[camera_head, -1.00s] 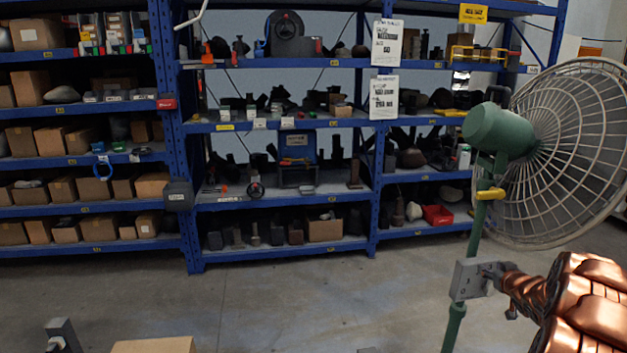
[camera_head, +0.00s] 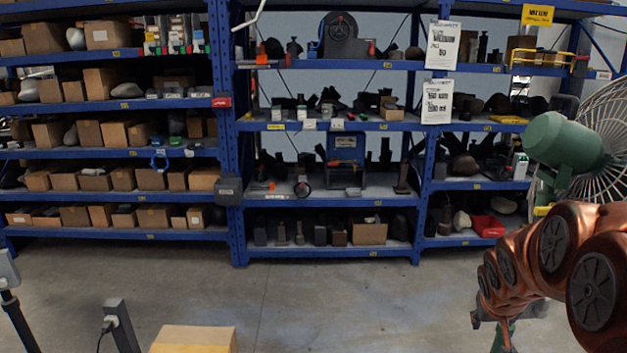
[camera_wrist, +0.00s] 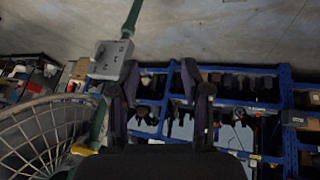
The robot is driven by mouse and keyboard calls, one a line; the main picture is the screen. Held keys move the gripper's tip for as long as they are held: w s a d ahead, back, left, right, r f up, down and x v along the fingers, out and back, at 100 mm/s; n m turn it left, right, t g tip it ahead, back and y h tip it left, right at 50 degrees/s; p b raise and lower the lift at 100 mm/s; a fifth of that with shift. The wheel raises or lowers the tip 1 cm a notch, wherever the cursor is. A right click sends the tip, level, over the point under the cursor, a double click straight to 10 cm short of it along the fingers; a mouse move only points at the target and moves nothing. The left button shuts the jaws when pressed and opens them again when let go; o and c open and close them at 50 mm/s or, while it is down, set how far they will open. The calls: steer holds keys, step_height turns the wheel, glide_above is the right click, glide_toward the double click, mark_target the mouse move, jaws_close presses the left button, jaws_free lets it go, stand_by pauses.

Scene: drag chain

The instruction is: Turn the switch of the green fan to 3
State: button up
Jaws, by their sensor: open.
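The green fan (camera_head: 565,142) stands at the right edge in the head view, its pale wire cage partly cut off. My copper arm covers most of its post and the switch box there. In the wrist view the scene is upside down. The fan cage (camera_wrist: 40,135) is at lower left, and the grey switch box (camera_wrist: 108,60) sits on the green post at upper left. Its dial setting is too small to read. My gripper (camera_wrist: 160,75) is open and empty. Its left finger is just right of the box; I cannot tell whether they touch.
Blue shelves (camera_head: 330,252) with boxes and tools line the back. A cardboard box (camera_head: 195,338) is at the bottom, with a grey post (camera_head: 120,325) left of it. The concrete floor (camera_head: 340,295) between is clear.

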steer(key=s+a+g+y, duration=0.1)
steer(key=s+a+g, duration=0.1)
steer(key=s+a, duration=0.5)
steer(key=s+a+n+g+y, duration=0.1)
steer(key=s+a+g, duration=0.1)
steer(key=s+a, duration=0.5)
steer(key=s+a+n+g+y, duration=0.1)
steer(key=s+a, duration=0.6)
steer(key=s, duration=1)
steer(key=shift+a+r+g+y+p, duration=0.2)
steer(key=shift+a+g+y+p, duration=0.1)
steer(key=shift+g, duration=0.6)
